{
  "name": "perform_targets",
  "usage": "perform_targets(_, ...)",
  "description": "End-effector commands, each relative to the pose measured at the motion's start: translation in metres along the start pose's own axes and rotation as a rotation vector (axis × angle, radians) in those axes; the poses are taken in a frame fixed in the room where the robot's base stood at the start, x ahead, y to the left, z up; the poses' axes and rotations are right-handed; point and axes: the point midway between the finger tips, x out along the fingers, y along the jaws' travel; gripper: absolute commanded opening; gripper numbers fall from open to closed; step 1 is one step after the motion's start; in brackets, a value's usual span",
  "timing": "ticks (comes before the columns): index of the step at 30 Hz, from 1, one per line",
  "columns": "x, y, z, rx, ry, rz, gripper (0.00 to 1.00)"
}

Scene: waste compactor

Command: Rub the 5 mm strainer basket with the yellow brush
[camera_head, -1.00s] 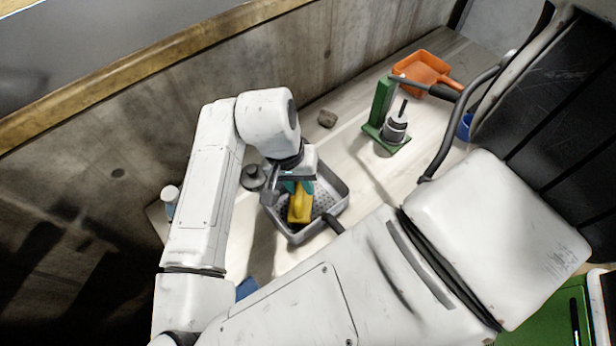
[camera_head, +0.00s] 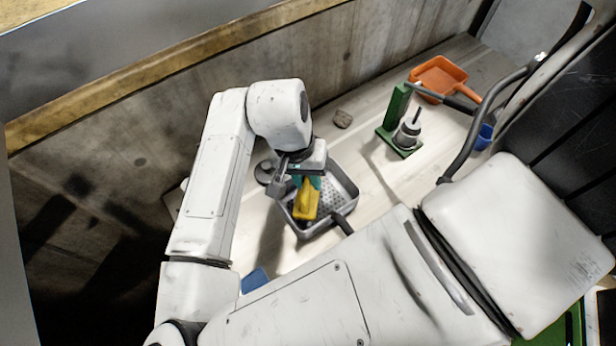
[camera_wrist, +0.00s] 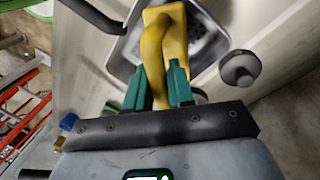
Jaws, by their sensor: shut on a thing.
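The yellow brush (camera_head: 306,203) is held by its handle in my gripper (camera_head: 308,180). The teal fingers (camera_wrist: 158,88) are closed on the brush, which also shows in the wrist view (camera_wrist: 168,40). The grey strainer basket (camera_head: 349,195) is a square metal tray with a perforated floor and a dark handle. It sits on the pale bench below my gripper. The brush head is over or inside the basket; its bristles are hidden, so I cannot tell whether they touch the floor. The basket wall also shows in the wrist view (camera_wrist: 118,62).
A dark grey round knob-like object (camera_head: 265,171) stands close left of the basket. A wooden wall borders the bench. A blue item (camera_head: 254,280) lies in front.

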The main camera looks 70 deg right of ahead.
Motion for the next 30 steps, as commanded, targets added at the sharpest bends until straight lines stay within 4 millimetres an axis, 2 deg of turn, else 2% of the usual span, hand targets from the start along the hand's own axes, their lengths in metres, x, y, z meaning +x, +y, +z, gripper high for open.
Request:
perform_targets(1, -0.009, 0.002, 0.0, 0.001, 0.001, 0.001, 0.0)
perform_targets(6, -0.023, 0.005, 0.0, 0.002, 0.002, 0.001, 0.0)
perform_targets(18, -0.025, 0.006, -0.001, 0.002, 0.003, 0.002, 0.0)
perform_targets(30, -0.054, 0.011, -0.001, 0.002, 0.004, 0.002, 0.0)
